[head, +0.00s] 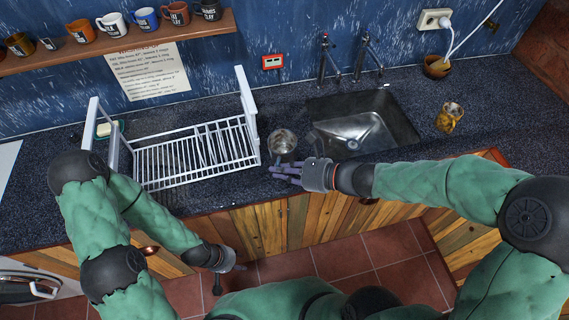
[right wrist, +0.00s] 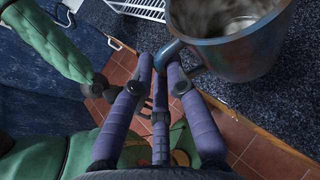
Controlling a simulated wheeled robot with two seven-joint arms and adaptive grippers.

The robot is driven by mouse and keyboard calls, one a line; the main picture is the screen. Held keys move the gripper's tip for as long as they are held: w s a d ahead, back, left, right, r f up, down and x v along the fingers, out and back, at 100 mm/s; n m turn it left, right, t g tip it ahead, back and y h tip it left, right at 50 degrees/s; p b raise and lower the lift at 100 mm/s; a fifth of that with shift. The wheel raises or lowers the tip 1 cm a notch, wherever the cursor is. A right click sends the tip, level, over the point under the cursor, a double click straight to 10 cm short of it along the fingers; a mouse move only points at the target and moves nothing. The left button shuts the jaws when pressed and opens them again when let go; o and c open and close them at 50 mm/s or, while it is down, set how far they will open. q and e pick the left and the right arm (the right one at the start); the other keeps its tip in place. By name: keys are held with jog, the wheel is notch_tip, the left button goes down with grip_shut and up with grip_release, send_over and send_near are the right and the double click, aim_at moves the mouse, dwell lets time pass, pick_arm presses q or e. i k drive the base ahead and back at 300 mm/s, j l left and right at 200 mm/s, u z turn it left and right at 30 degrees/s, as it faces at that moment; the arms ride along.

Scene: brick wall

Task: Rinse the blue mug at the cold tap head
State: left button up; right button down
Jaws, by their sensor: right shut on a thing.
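A blue mug (right wrist: 228,52) fills the top right of the right wrist view, its opening up and its inside greyish. In the head view the mug (head: 281,151) is over the counter between the dish rack and the sink. My right gripper (head: 283,170) is shut on its handle; the fingers (right wrist: 165,65) are around the handle in the right wrist view. Two taps, a left one (head: 325,58) and a right one (head: 366,58), stand behind the sink (head: 352,130); I cannot tell which is cold. My left gripper (head: 228,268) hangs low before the cabinets, its fingers unclear.
A white dish rack (head: 190,160) stands left of the mug. A yellow-brown mug (head: 449,117) stands right of the sink. Several mugs, one blue (head: 146,18), sit on a wooden shelf (head: 120,42). A brown pot (head: 436,67) is at the back right.

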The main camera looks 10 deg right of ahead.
aim_at(367, 33)
jog(key=i+l+u, duration=0.1)
jog(key=l+u, duration=0.15)
jog(key=l, duration=0.8)
jog(key=l+u, duration=0.3)
jog(key=l, duration=0.75)
